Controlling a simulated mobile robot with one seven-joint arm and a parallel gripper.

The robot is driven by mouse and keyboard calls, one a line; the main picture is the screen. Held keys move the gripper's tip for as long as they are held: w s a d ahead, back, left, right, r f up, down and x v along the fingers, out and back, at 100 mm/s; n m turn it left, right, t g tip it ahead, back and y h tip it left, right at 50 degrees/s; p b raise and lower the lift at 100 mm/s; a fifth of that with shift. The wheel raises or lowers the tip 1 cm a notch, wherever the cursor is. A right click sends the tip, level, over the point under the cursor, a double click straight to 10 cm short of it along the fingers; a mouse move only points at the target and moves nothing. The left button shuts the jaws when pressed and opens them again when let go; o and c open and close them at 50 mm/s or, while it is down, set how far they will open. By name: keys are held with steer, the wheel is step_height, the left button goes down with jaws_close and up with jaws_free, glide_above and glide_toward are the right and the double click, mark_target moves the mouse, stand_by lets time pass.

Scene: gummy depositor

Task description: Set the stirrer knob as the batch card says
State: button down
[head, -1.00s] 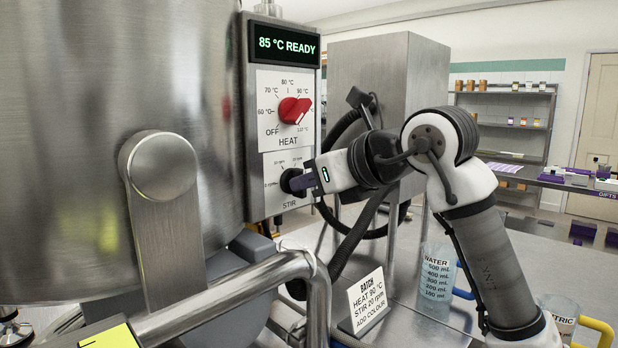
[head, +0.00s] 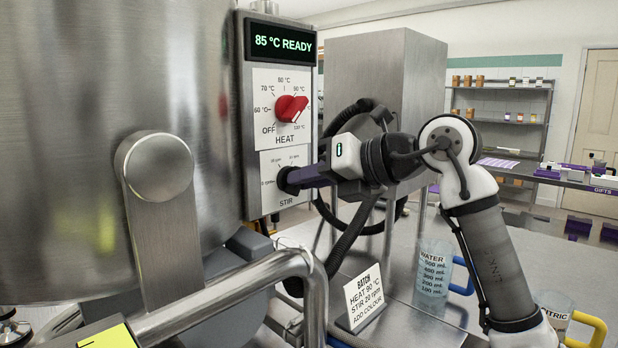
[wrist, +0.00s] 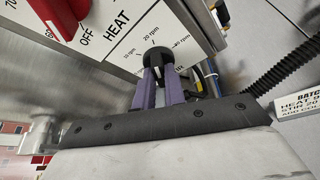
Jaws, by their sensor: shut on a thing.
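The black stir knob (head: 283,179) is on the lower panel of the control box, above the word STIR. My gripper (head: 291,179) reaches it from the right, its purple fingers shut on the knob. In the wrist view the knob (wrist: 158,55) sits at the ends of the fingers (wrist: 158,78), below the printed 20 rpm mark, with 40 rpm to its right. I cannot tell for sure which mark its pointer faces. The batch card (head: 366,298) stands on the steel table and reads HEAT 90 °C, STIR 20 rpm, ADD COLOUR.
The red heat knob (head: 291,109) is just above, under a display (head: 282,42) reading 85 °C READY. A steel pipe (head: 230,285) and the big kettle (head: 150,80) are at the left. A water jug (head: 432,272) and another jug (head: 556,309) stand at the right.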

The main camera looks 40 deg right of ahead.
stand_by(0.3)
steer(key=c, duration=1.5)
jaws_free()
steer(key=shift+o, duration=0.2)
steer(key=b+v, duration=0.1)
steer(key=v, duration=1.2)
steer(key=shift+s+r, duration=0.15)
steer(key=shift+s, duration=0.2)
